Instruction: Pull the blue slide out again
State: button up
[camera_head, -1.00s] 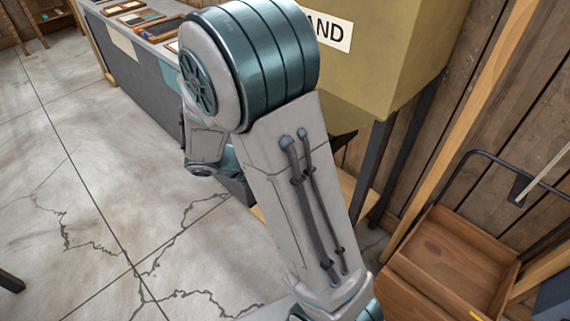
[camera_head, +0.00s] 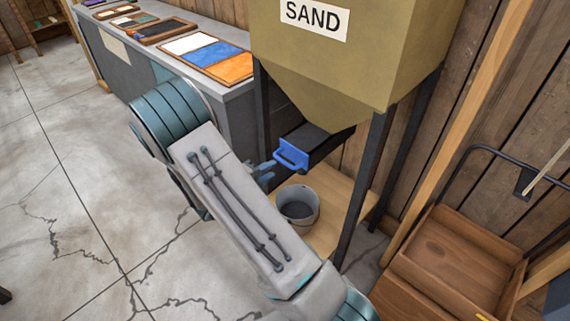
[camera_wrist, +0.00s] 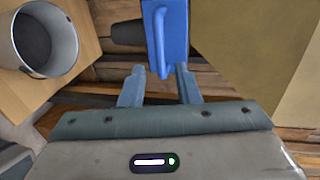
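The blue slide (camera_head: 291,155) sits under the sand hopper (camera_head: 335,55), at the end of a dark chute below the funnel. It has a blue handle facing my arm. In the wrist view the blue slide (camera_wrist: 165,35) is straight ahead, its handle just beyond my gripper. My gripper (camera_wrist: 158,75) is open, its two fingers apart with a gap below the handle. In the head view my gripper (camera_head: 266,170) shows just left of the slide, partly hidden by my arm. I cannot tell whether a finger touches the handle.
A grey bucket (camera_head: 298,205) stands on a wooden board (camera_head: 335,205) below the chute; it also shows in the wrist view (camera_wrist: 45,35). Dark hopper legs (camera_head: 364,185) stand close by. A counter (camera_head: 225,110) with colored trays is behind my arm. A wooden cart (camera_head: 455,255) is at right.

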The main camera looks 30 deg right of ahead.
aim_at(285, 161)
jog(key=x, duration=0.7)
jog(key=shift+w+d+b, duration=0.1)
jog(key=shift+d+b, duration=0.2)
jog(key=shift+b, duration=0.05)
grip_shut()
